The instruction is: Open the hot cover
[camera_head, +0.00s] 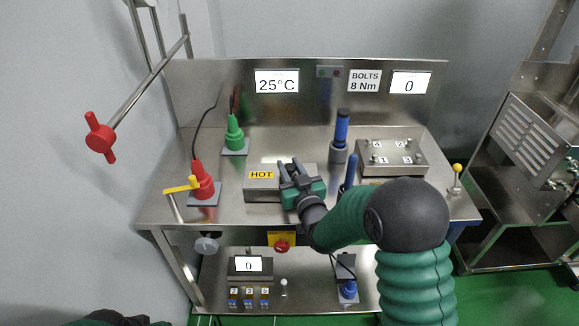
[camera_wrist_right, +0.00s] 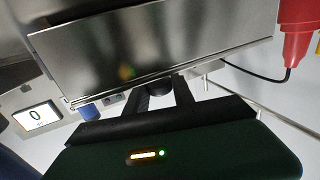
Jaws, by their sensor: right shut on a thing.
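The hot cover (camera_head: 262,183) is a steel box with a yellow HOT label, standing on the steel table's middle. My right gripper (camera_head: 290,168) is over its right part, with its fingers at the cover. In the right wrist view, the cover's shiny steel face (camera_wrist_right: 160,45) fills the upper middle. There my right gripper (camera_wrist_right: 160,88) has its two dark fingers around a round black knob (camera_wrist_right: 157,84) at the cover's lower edge, shut on it. The gripper hides part of the cover in the head view. My left gripper is not in view.
A red connector (camera_head: 202,182) with a yellow lever (camera_head: 181,187) stands left, and a green connector (camera_head: 234,138) behind it. A blue-handled tool (camera_head: 341,130) and a steel block with numbered positions (camera_head: 392,158) stand right. A lower shelf holds a display (camera_head: 249,264).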

